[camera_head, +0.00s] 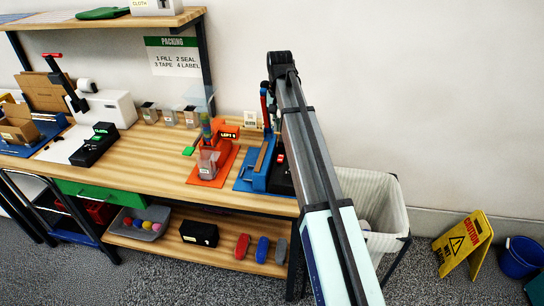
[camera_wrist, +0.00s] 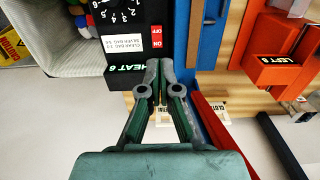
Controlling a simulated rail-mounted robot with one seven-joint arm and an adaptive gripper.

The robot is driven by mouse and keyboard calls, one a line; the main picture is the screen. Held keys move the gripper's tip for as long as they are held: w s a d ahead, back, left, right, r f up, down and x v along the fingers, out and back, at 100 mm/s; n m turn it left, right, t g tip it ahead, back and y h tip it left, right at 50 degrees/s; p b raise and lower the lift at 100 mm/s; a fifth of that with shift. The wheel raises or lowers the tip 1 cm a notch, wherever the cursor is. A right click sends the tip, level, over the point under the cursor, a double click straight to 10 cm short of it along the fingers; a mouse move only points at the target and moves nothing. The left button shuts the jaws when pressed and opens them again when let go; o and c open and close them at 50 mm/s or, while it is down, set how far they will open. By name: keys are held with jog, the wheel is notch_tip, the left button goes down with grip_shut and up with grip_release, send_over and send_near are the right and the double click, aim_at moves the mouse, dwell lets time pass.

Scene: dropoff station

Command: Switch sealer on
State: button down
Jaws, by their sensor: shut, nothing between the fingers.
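The sealer (camera_head: 252,176) has a blue base and stands at the right end of the wooden bench, partly hidden behind my arm in the head view. In the head view my gripper cannot be made out behind the arm.
An orange dispenser (camera_head: 226,150) marked LEFT stands left of the sealer, and its orange body (camera_wrist: 275,45) shows in the wrist view. A black device (camera_head: 94,145) sits further left. A white-lined bin (camera_head: 385,195) is at the bench's right end. A caution sign (camera_head: 463,245) stands on the floor.

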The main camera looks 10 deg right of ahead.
aim_at(278, 161)
jog(key=shift+f, duration=0.1)
notch_tip(278, 161, down, 14)
jog(key=p, duration=0.5)
dwell(0.5)
jog(key=shift+s+f+t+b, duration=0.3)
jog(key=shift+f+b, duration=0.25)
jog(key=shift+b, duration=0.4)
jog(key=shift+w+r+p, duration=0.2)
jog(key=shift+r+p, duration=0.1)
jog(key=shift+r+p, duration=0.45)
jog(key=shift+r, duration=0.35)
